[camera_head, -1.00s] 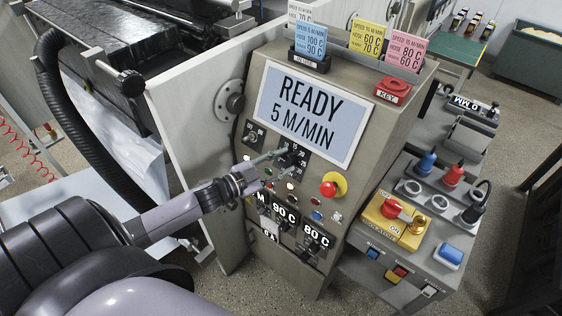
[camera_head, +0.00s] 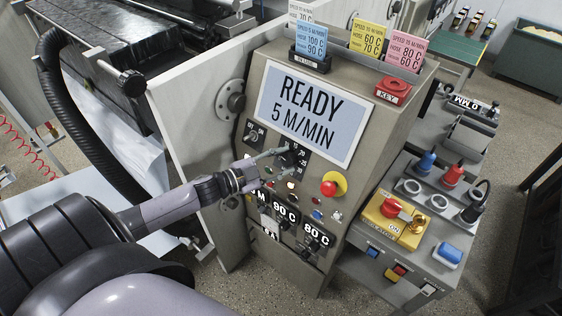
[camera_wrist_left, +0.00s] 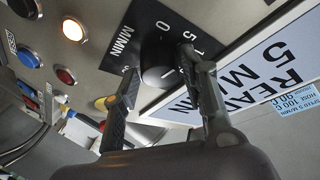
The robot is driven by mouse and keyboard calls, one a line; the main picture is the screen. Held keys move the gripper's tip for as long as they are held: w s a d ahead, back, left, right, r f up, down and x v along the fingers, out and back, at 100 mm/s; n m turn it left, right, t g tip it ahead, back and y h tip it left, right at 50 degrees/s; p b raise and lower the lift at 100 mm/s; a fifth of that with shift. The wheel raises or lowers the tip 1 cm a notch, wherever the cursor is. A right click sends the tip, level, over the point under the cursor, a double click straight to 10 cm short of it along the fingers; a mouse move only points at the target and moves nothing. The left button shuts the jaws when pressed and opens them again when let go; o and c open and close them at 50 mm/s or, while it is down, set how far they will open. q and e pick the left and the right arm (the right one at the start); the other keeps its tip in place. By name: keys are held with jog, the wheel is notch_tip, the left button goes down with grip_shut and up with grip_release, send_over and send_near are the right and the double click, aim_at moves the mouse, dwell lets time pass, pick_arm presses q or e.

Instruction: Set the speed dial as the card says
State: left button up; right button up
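The speed dial (camera_head: 292,157) is a dark knob on a black numbered plate below the screen. In the left wrist view the dial (camera_wrist_left: 158,62) stands between my fingers, near the marks 0 and 5. My left gripper (camera_head: 281,161) reaches it from the left; its open fingers straddle the knob in the wrist view (camera_wrist_left: 160,76). One fingertip is very close to the knob; firm contact cannot be told. The screen (camera_head: 304,113) reads READY, 5 M/MIN. My right gripper is out of view.
Yellow (camera_head: 367,37) and pink (camera_head: 405,50) cards stand at the back of the console top. A red emergency button (camera_head: 329,188) sits right of the dial. Lamps and temperature knobs lie below. A control cabinet with a yellow box (camera_head: 396,222) stands right.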

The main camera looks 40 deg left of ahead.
pick_arm(q)
jog(key=shift+o, duration=1.2)
jog(key=shift+s, duration=0.1)
jog(key=v, duration=1.1)
jog(key=shift+s+a, duration=0.2)
jog(key=shift+s, duration=0.15)
